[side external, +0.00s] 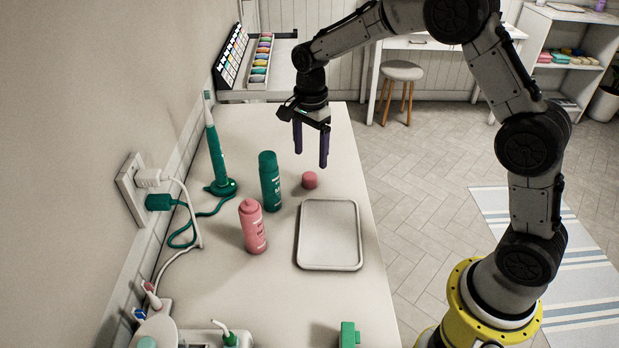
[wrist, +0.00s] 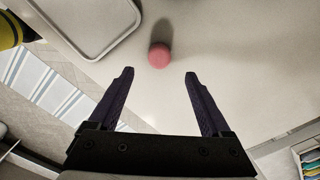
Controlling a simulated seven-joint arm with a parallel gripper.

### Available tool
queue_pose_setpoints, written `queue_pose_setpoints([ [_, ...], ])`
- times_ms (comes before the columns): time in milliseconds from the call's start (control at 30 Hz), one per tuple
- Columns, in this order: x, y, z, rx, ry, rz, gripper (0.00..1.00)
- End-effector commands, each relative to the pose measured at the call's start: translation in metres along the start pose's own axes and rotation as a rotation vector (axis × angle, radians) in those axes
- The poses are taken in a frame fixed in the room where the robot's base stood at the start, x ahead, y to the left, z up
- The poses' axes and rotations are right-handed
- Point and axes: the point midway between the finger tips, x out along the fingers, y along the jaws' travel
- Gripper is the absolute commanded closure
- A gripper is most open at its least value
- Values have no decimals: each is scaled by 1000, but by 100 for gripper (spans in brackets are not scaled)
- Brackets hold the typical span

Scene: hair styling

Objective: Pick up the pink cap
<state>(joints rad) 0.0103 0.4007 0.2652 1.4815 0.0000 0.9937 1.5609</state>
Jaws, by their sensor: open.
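The pink cap (side external: 309,180) is a small round piece standing on the table, just beyond the far edge of the tray. In the wrist view the pink cap (wrist: 159,56) lies ahead of my fingertips, roughly centred between them. My gripper (side external: 311,160) is open and empty, pointing down above the table near the cap, with its purple fingers apart. It also shows in the wrist view (wrist: 158,74), with nothing between the fingers.
A grey tray (side external: 329,234) lies close to the cap. A green bottle (side external: 270,182) stands left of the cap, and a green electric toothbrush (side external: 217,150) with its cord stands near the wall.

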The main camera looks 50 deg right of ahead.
Motion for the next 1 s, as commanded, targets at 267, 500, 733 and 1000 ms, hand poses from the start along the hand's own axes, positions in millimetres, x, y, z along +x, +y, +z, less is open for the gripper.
queue_pose_setpoints([
  [267,26,2,3,-1,0,5,18],
  [500,54,2,5,0,0,3,18],
  [733,57,1,5,0,0,0,18],
  [1000,56,1,5,0,0,0,57],
])
